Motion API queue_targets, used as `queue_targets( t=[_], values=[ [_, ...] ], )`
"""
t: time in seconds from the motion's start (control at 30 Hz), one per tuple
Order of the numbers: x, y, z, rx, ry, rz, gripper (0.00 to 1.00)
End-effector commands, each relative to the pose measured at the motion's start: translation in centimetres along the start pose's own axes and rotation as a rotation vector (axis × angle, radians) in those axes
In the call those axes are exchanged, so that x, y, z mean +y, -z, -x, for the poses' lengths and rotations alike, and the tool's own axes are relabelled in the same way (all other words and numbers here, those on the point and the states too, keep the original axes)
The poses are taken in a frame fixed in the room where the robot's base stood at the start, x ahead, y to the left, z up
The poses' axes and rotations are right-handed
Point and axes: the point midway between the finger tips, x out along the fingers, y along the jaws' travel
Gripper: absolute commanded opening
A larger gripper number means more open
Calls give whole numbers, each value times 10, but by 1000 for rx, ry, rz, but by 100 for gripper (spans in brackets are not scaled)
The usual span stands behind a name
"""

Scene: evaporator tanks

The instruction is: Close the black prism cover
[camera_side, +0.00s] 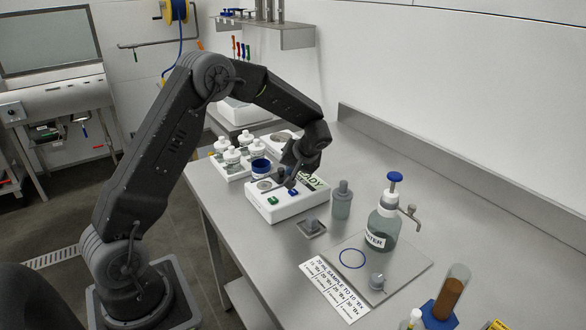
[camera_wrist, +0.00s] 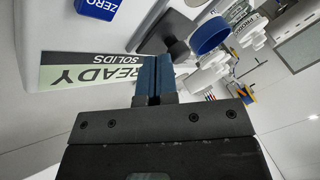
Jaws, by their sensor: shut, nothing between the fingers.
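The white refractometer (camera_side: 290,203) stands on the bench, with a green READY display, a green button, a blue button and a round grey prism well (camera_side: 265,184). The READY panel also shows in the wrist view (camera_wrist: 95,73). The black prism cover (camera_wrist: 160,27) appears as a dark piece beyond my fingertips in the wrist view. Its exact angle is hard to tell, and my gripper partly hides this area in the side view. My gripper (camera_side: 289,182) is low over the refractometer, beside the well. Its blue fingers (camera_wrist: 154,66) are together and empty.
A blue-rimmed cup (camera_side: 260,166) and a tray of white bottles (camera_side: 231,157) stand just behind the refractometer. A grey bottle (camera_side: 342,201) and the water dispenser (camera_side: 383,222) stand to its right.

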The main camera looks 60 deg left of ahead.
Motion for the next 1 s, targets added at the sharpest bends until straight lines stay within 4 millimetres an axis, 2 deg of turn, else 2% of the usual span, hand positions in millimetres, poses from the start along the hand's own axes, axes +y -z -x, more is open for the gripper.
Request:
queue_targets(
  t=[0.47,0.87,1.0],
  values=[
    [-47,-38,-4,1,2,1,0],
    [-50,-42,-5,-2,6,1,0],
    [-45,-42,-2,-3,6,0,0]
  ],
)
